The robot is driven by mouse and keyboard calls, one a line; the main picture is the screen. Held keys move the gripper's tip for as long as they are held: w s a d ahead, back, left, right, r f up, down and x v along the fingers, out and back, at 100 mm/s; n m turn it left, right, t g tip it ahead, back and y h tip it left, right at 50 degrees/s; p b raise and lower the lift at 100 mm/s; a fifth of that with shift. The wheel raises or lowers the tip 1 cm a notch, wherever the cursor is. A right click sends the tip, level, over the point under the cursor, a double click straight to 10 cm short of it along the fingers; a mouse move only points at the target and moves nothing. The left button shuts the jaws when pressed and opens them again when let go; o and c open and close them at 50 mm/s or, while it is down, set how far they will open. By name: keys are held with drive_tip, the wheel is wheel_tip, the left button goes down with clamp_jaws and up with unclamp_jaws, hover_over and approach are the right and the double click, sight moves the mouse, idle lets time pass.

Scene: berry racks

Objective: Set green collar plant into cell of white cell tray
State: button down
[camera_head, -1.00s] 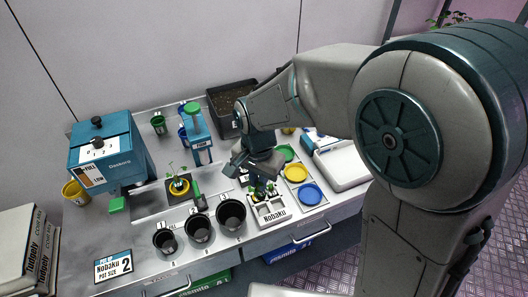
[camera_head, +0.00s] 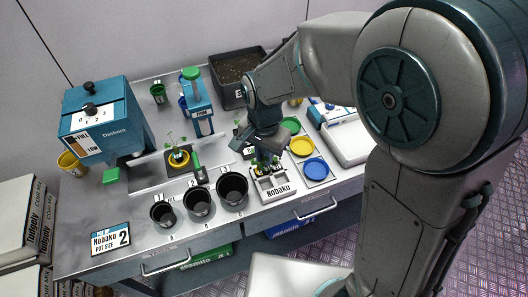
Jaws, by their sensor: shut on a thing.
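The white cell tray (camera_head: 278,193), marked Nobaku, stands near the bench's front edge, right of the black pots. My gripper (camera_head: 262,155) points down over the tray's back cells and is shut on the green collar plant (camera_head: 261,166). Small green leaves show just below the fingers, at the tray's back edge. The collar and the fingertips are mostly hidden, and I cannot tell whether the plant's base is inside a cell. The front cells look empty.
Three black pots (camera_head: 232,188) stand left of the tray. A plant in a yellow ring (camera_head: 179,158) sits further left. Yellow (camera_head: 302,146), blue (camera_head: 315,169) and green discs lie right of the tray. A black soil bin (camera_head: 232,72) stands behind.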

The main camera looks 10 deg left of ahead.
sight(264, 172)
drive_tip(key=shift+f+b, duration=2.75)
drive_tip(key=shift+f, duration=1.25)
drive_tip(key=c, duration=1.4)
unclamp_jaws()
drive_tip(key=shift+r, duration=0.1)
drive_tip(key=shift+r+p, duration=3.65)
drive_tip(key=shift+r, duration=0.85)
drive_tip(key=shift+d, duration=0.1)
